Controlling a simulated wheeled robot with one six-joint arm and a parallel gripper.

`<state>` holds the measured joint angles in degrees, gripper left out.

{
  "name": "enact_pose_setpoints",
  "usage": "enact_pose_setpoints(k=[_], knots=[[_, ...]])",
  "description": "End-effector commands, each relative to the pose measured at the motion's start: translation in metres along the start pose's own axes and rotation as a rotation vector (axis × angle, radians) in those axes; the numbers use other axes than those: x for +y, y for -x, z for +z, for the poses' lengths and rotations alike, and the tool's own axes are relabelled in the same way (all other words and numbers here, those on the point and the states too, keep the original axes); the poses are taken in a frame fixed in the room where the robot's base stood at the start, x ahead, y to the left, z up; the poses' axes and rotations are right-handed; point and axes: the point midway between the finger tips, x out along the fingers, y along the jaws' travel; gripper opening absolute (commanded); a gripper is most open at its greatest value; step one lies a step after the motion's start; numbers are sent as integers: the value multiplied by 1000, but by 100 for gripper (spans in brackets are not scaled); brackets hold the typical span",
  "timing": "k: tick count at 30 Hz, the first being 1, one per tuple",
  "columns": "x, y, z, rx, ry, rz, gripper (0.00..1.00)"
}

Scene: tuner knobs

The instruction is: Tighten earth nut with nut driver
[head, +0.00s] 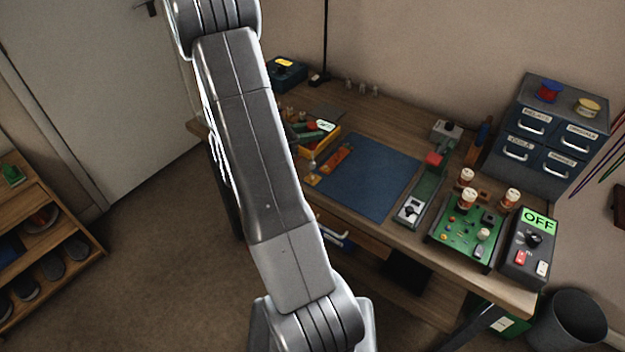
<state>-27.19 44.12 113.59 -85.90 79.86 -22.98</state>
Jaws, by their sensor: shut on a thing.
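My gripper is not in the head view; my arm rises through the left middle and its upper end leaves the top edge. I cannot pick out the nut driver or the earth nut for certain. A green circuit board (456,237) with several capped cylinders and small parts lies at the right of the workbench. A long narrow green unit (433,184) with a red block (433,159) and a pale end plate with a dark knob (410,210) lies left of it. A yellow tray (318,146) with handled items is partly hidden by my arm.
A dark box with a green OFF display (538,220) stands at the right end, below a blue drawer cabinet (548,130). A bin (575,322) stands on the floor. A shoe rack (45,235) is at left; floor between is clear.

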Motion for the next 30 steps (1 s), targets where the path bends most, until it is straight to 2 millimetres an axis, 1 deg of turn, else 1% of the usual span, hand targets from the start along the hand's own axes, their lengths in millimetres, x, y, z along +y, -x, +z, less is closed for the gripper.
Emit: enact_pose_setpoints(k=[1,16,21,30], knots=[[-2,-2,-3,0,6,36,0],[-1,-3,-3,-3,72,401,0],[0,-1,0,-4,86,457,0],[0,0,1,-4,88,460,0]])
